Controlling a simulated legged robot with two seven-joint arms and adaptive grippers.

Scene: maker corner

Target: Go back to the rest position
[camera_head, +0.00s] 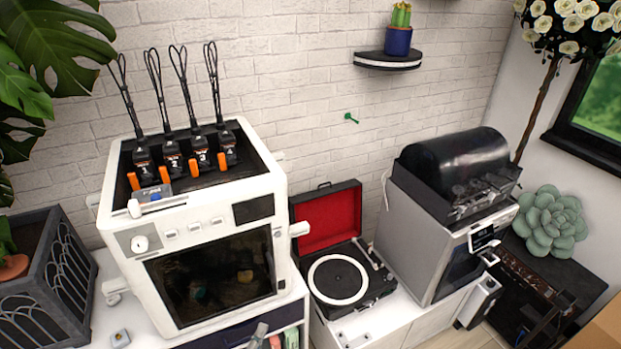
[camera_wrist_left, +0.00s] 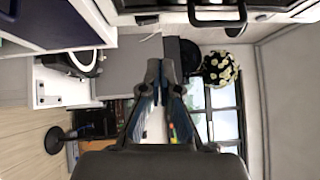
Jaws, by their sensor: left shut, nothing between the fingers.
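My left gripper (camera_head: 259,333) shows only as a small grey tip at the bottom edge of the head view, in front of the lower front of the white machine's cabinet. In the left wrist view my left gripper (camera_wrist_left: 163,72) has its two fingers together at the tips, with nothing held between them. The rest of my left arm is out of the head view. My right gripper is in neither view.
A white 3D printer (camera_head: 203,222) with several cabled units on top stands on the white counter. A turntable (camera_head: 340,280) with an open red lid stands beside it, then a grey machine (camera_head: 415,235). A dark planter (camera_head: 45,285) is at left.

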